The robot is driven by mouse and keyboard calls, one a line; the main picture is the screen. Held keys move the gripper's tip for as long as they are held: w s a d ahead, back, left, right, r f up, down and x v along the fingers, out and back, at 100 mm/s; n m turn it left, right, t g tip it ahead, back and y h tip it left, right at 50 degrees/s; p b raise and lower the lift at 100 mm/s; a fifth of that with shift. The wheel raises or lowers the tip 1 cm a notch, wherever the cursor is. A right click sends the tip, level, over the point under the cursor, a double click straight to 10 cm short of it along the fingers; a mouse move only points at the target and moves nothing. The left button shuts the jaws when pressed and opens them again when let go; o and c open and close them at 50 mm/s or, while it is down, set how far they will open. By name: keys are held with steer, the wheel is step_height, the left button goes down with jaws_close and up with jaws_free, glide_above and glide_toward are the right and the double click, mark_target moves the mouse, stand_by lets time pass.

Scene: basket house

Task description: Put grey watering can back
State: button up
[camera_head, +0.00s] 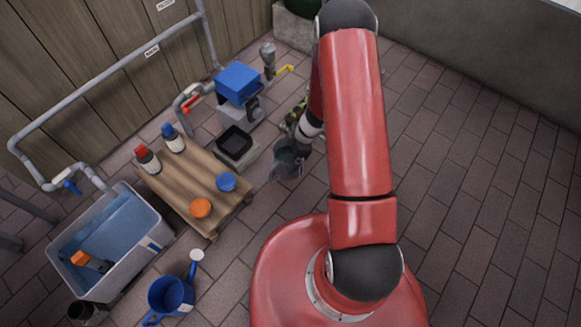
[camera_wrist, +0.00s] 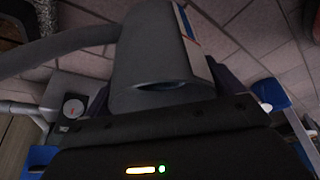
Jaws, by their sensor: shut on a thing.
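The grey watering can (camera_head: 286,161) is in the middle of the head view, at the end of my arm and right of the wooden pallet. My gripper (camera_head: 303,148) is at the can's upper right side and is shut on it. The gripper is small and partly hidden by my red arm here. In the wrist view, a grey body of the can (camera_wrist: 155,55) with a blue and white stripe fills the top middle, right in front of the gripper. A grey tube runs from it to the left. I cannot tell whether the can touches the floor.
The wooden pallet (camera_head: 190,178) holds two bottles and an orange and a blue disc. A blue watering can (camera_head: 172,294) stands on the floor. A grey tub (camera_head: 148,258) is at left. A blue-topped pump unit (camera_head: 238,84) and a black tray (camera_head: 236,142) are behind. The right floor is clear.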

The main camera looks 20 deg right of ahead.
steer(key=shift+f+b, duration=0.8)
steer(key=shift+f, duration=2.4)
steer(key=shift+f, duration=0.1)
steer(key=o, duration=1.3)
steer(key=shift+f, duration=0.1)
steer(key=shift+c, duration=0.2)
